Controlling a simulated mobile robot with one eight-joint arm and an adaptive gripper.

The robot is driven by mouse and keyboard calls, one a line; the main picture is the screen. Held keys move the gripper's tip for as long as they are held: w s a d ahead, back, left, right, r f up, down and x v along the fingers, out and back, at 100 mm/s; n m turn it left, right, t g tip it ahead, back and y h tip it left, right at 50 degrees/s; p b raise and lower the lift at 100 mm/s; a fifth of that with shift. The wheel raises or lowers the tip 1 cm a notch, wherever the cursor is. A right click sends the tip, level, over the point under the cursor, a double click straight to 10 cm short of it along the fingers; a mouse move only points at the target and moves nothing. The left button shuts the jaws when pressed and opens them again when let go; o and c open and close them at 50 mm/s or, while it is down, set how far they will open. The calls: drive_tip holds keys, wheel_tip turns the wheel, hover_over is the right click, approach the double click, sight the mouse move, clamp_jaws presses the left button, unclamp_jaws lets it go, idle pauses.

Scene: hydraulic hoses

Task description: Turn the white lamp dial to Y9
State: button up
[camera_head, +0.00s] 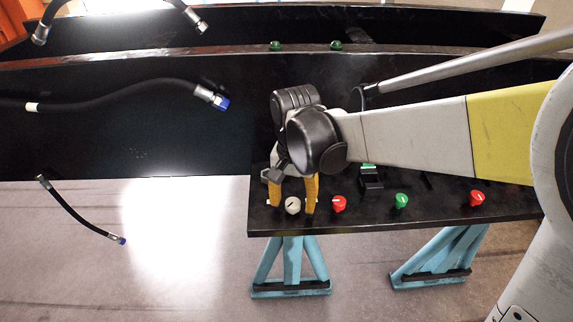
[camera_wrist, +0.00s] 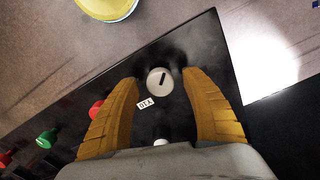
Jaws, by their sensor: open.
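The white lamp dial (camera_head: 292,205) is a round knob near the front left corner of the black panel (camera_head: 430,215). In the wrist view the white dial (camera_wrist: 155,87) has a dark pointer line running up and slightly right. My gripper (camera_head: 293,199) is open, with its yellow fingers on either side of the dial. In the wrist view my gripper (camera_wrist: 163,80) shows gaps between both fingers and the dial, so neither appears to touch it. A small label (camera_wrist: 145,104) sits beside the dial; its lettering is too small to read surely. Another white piece (camera_wrist: 160,143) is partly hidden by the gripper body.
A red dial (camera_head: 339,204) stands just right of my gripper. A green dial (camera_head: 401,201) and another red dial (camera_head: 477,198) are farther right. Black hoses (camera_head: 120,98) lie at the left. Blue stands (camera_head: 292,268) hold the panel.

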drive_tip(key=shift+f, duration=0.35)
drive_tip(key=c, duration=1.2)
drive_tip(key=shift+n, duration=0.3)
drive_tip(key=n+p, duration=0.1)
drive_tip(key=n, duration=0.3)
drive_tip(key=shift+n+p, duration=0.35)
drive_tip(key=shift+n, duration=1.75)
